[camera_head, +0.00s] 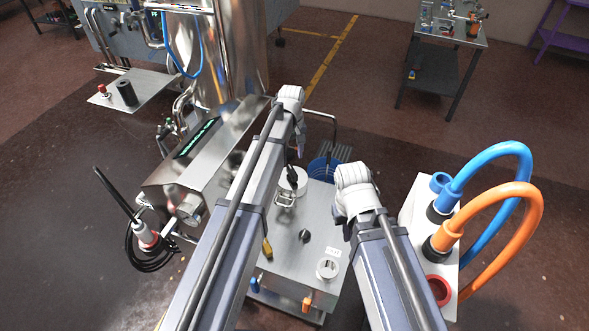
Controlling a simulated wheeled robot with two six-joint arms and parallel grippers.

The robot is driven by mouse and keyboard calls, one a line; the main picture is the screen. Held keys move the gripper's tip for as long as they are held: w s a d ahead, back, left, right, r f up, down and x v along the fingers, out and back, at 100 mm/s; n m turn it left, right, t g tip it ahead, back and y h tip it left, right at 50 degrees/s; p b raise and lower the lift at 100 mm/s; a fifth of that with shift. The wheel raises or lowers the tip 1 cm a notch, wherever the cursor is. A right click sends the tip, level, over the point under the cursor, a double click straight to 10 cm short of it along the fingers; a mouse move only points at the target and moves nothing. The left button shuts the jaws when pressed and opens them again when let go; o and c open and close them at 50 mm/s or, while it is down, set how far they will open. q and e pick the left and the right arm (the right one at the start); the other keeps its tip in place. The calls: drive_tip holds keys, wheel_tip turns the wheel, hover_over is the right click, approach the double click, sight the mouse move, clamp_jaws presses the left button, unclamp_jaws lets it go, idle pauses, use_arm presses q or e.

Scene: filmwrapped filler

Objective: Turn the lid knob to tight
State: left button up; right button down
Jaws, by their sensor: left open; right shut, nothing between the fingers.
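A steel-topped cabinet (318,205) stands in the middle. On it sits a round white part (301,188) with a black piece at its top, partly hidden by my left arm. A small dark knob (304,236) stands nearer on the same top. I cannot tell which of these is the lid knob, or read its setting. My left gripper (299,148) is open, beyond the white part and apart from the dark knob; its fingers are small and partly hidden. My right gripper (347,232) is shut and empty near the cabinet's right edge, mostly hidden by its wrist.
A steel machine (195,165) stands left of my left arm. A white block (412,210) with blue (490,155) and orange (530,215) hoses stands at right. A white ring (327,268) and yellow handle (267,248) are on the cabinet.

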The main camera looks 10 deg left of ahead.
sight(292, 170)
use_arm(q)
wheel_tip(292, 170, down, 8)
drive_tip(key=b, duration=0.7)
drive_tip(key=shift+r, duration=0.2)
drive_tip(key=shift+r, duration=0.1)
clamp_jaws()
